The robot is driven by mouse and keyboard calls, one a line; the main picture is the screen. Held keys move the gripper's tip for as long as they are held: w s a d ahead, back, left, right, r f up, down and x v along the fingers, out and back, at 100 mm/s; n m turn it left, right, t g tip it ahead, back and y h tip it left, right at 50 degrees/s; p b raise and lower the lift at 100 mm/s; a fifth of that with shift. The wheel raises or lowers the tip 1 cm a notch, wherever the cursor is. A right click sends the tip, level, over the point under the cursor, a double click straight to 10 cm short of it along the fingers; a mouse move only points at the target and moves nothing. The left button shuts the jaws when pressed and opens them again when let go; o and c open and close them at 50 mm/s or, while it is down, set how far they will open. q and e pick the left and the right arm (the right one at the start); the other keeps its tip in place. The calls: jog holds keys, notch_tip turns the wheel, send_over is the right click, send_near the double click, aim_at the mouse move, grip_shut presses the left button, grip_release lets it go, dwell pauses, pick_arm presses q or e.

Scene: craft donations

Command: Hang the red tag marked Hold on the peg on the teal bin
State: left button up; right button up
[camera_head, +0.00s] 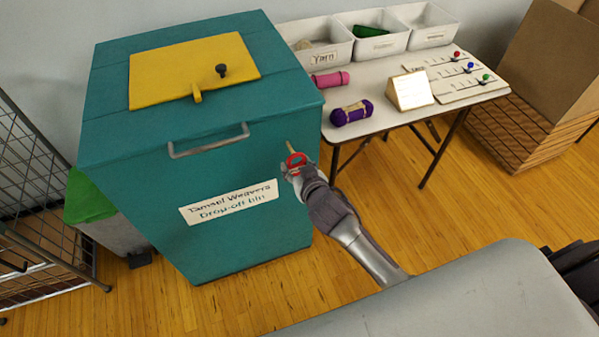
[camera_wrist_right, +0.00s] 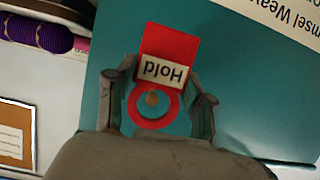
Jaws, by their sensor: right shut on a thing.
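The red tag (camera_wrist_right: 168,45) has a white label reading Hold, upside down in the right wrist view, and a ring at its lower end. My right gripper (camera_wrist_right: 158,105) is shut on the tag, its fingers on either side of the ring. In the head view the gripper (camera_head: 297,168) is at the teal bin's right front side, with the tag's red ring (camera_head: 297,160) at its tip. The wooden peg (camera_wrist_right: 152,98) shows end-on inside the ring's opening; its tip (camera_head: 289,147) also shows above the ring. I cannot tell whether the ring is around the peg or in front of it.
The teal bin (camera_head: 130,180) has a yellow flap (camera_head: 160,85), a metal handle (camera_head: 210,146) and a sign (camera_head: 228,202). Right of it, a table (camera_head: 385,112) holds white bins (camera_head: 420,38), yarn and cards. A wire rack (camera_head: 30,150) stands left. Floor between bin and table is clear.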

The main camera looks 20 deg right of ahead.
aim_at(288, 152)
jog(key=shift+w+f+b, duration=0.15)
jog(key=shift+w+b, duration=0.6)
jog(key=shift+w, duration=1.1)
jog(key=shift+w+f, duration=0.3)
jog(key=shift+w, duration=0.25)
jog(key=o, duration=0.5)
jog(key=shift+c, duration=0.2)
jog(key=o, duration=0.4)
jog(key=shift+w+a+f, duration=0.1)
jog(key=shift+w+f, duration=0.05)
jog(key=shift+o, duration=0.2)
jog(key=shift+s, duration=0.2)
